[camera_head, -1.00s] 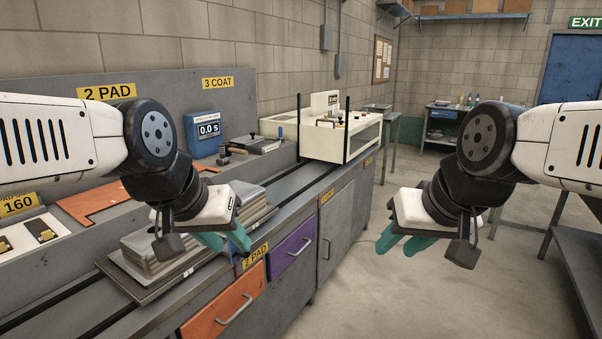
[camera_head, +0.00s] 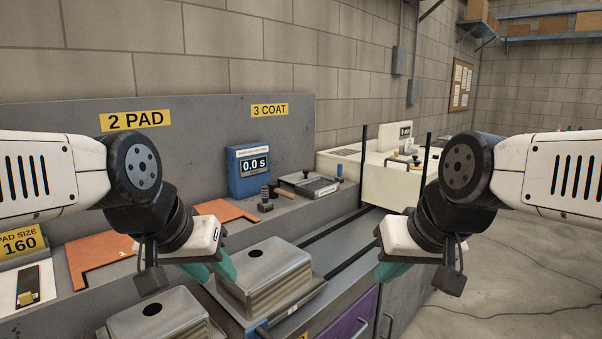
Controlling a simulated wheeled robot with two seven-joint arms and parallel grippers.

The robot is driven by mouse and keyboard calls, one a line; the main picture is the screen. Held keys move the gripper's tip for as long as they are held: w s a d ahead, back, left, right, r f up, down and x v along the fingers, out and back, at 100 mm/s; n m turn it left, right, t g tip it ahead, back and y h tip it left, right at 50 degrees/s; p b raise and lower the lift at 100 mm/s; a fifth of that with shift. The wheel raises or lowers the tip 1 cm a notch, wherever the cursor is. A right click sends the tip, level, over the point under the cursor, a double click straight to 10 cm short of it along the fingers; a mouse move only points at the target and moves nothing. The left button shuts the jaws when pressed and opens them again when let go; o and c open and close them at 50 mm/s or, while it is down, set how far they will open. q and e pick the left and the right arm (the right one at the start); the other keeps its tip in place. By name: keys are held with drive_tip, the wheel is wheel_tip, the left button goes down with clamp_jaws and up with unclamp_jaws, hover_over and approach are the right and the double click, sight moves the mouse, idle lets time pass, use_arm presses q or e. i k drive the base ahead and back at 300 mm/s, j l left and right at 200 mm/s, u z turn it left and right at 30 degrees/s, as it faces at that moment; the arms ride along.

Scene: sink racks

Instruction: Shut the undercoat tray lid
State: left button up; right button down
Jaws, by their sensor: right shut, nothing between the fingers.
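A smaller tray-like fitting with a dark knob (camera_head: 405,161) stands on the cream machine at right. I cannot tell which is the undercoat tray, or how its lid stands. My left gripper (camera_head: 213,271) hangs over the bench behind the metal boxes, apart from both; its finger gap is unclear. My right gripper (camera_head: 390,272) is shut and empty in front of the cream machine, apart from both trays.
Two grey metal boxes with round holes, one nearer (camera_head: 165,326) and one farther (camera_head: 262,272), stand on the bench. A blue timer (camera_head: 249,172) reads 0.0 s. An orange plate (camera_head: 95,254) lies at left. Black posts (camera_head: 363,165) rise by the cream machine (camera_head: 345,165).

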sight(300, 173)
drive_tip(key=k+u, duration=0.35)
drive_tip(key=k+j+u, duration=0.15)
drive_tip(key=u, duration=0.15)
drive_tip(key=l+u, duration=0.1)
drive_tip(key=u, duration=0.35)
drive_tip(key=l+u, duration=0.15)
drive_tip(key=u, duration=0.3)
drive_tip(key=l+u, duration=0.15)
drive_tip(key=u, duration=0.3)
drive_tip(key=l+u, duration=0.1)
drive_tip(key=u, duration=0.35)
drive_tip(key=k+l, duration=0.1)
drive_tip(key=l, duration=0.45)
drive_tip(key=k+l, duration=0.1)
drive_tip(key=l, duration=0.4)
drive_tip(key=k+l, duration=0.1)
drive_tip(key=l, duration=0.45)
drive_tip(key=k+l, duration=0.15)
drive_tip(key=l, duration=0.4)
drive_tip(key=k+l, duration=0.1)
drive_tip(key=l, duration=0.45)
